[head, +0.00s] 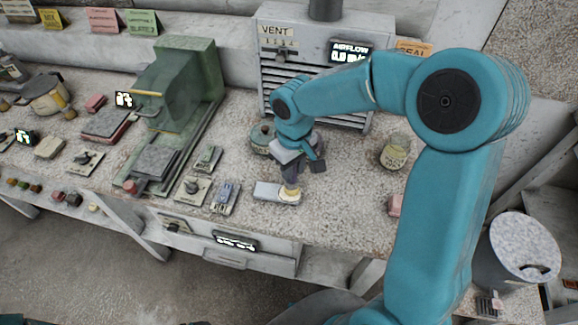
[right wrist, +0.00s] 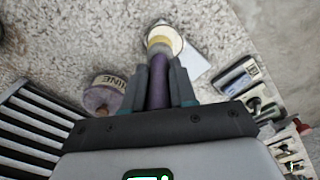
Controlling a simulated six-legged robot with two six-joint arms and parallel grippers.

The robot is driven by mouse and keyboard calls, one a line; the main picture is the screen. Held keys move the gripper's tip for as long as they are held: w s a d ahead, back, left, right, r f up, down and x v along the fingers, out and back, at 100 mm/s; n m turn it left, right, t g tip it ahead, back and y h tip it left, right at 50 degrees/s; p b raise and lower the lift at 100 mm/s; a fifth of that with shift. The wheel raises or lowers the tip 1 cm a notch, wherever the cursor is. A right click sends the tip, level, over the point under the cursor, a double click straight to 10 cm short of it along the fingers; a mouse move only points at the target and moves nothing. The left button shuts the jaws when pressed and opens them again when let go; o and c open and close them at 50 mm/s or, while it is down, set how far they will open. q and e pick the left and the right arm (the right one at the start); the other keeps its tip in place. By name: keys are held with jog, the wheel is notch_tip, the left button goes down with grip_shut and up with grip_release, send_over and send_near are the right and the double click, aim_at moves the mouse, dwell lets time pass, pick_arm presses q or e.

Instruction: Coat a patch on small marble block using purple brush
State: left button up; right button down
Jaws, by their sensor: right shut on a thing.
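My right gripper (head: 298,166) is shut on the purple brush (right wrist: 158,88), with the brush pointing down over the bench. In the head view the brush (head: 291,181) is partly hidden by the jaws, and its pale yellow lower end sits at the right end of the small marble block (head: 266,190). The white block lies flat near the bench's front edge. In the right wrist view the block (right wrist: 195,62) is partly hidden behind the brush's tip end. I cannot tell whether the bristles touch it. My left gripper is not in view.
A round labelled jar (head: 262,138) stands behind the gripper, close to the vent unit (head: 285,75). Another jar (head: 395,152) stands to the right. Small switch boxes (head: 225,197) sit left of the block. The bench is clear just right of the block.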

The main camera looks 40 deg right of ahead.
jog(key=shift+w+a, duration=0.95)
jog(key=shift+w, duration=0.05)
jog(key=shift+s+d+r+p, duration=0.45)
jog(key=shift+s+r+p, duration=0.1)
jog(key=shift+r, duration=0.2)
jog(key=shift+f, duration=0.1)
jog(key=shift+f+b, duration=0.65)
jog(key=shift+b, duration=0.1)
